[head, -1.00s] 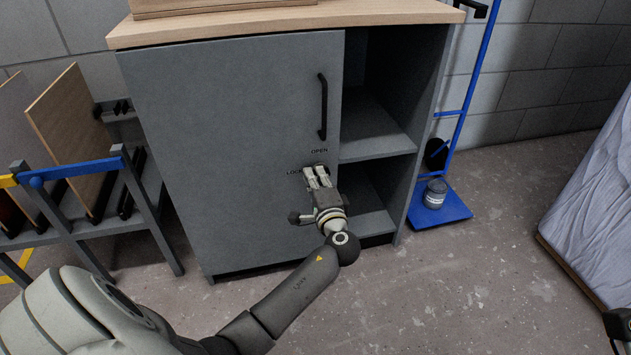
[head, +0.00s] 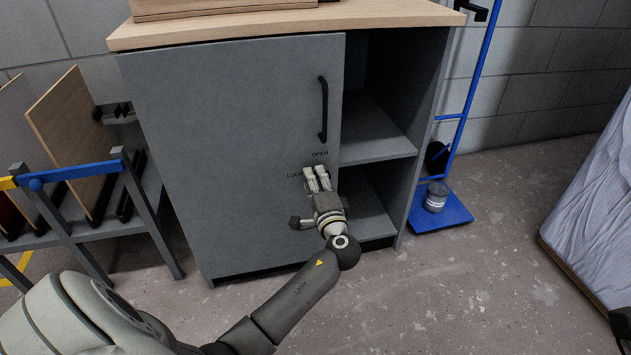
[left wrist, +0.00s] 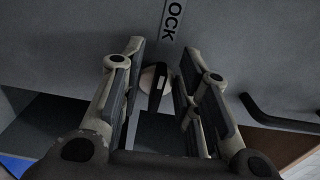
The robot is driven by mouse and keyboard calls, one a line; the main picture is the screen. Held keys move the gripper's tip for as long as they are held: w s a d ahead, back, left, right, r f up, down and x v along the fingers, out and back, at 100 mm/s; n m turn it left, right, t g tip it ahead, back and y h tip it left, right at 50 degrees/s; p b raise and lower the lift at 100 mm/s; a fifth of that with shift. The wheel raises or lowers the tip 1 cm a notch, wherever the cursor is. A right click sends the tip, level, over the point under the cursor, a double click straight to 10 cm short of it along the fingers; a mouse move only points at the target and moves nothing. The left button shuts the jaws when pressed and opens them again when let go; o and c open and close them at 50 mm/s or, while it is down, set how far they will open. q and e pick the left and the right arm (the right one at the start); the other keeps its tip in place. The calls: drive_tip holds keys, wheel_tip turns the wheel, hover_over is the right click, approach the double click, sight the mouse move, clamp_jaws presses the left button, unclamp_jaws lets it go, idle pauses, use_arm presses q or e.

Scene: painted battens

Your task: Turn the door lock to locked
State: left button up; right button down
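The grey cabinet door (head: 220,150) is shut, with the words OPEN and LOCK printed near its right edge. In the left wrist view the door lock (left wrist: 155,78) is a pale round piece with a black turn piece, sitting between my fingers below the letters OCK. I cannot tell which label it points to. My left gripper (head: 316,170) is in front of the lock and hides it in the head view. The left wrist view shows its fingers (left wrist: 160,70) apart on both sides of the lock, with gaps visible. My right gripper is not in view.
A black door handle (head: 323,110) is above the lock. Open shelves (head: 375,130) are right of the door. A rack with a blue bar (head: 75,170) and boards stands at left. A blue stand (head: 440,212) holding a jar (head: 436,196) is at right. The floor in front is clear.

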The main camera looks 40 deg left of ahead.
use_arm(q)
drive_tip(key=shift+d, duration=0.1)
drive_tip(key=v, duration=1.2)
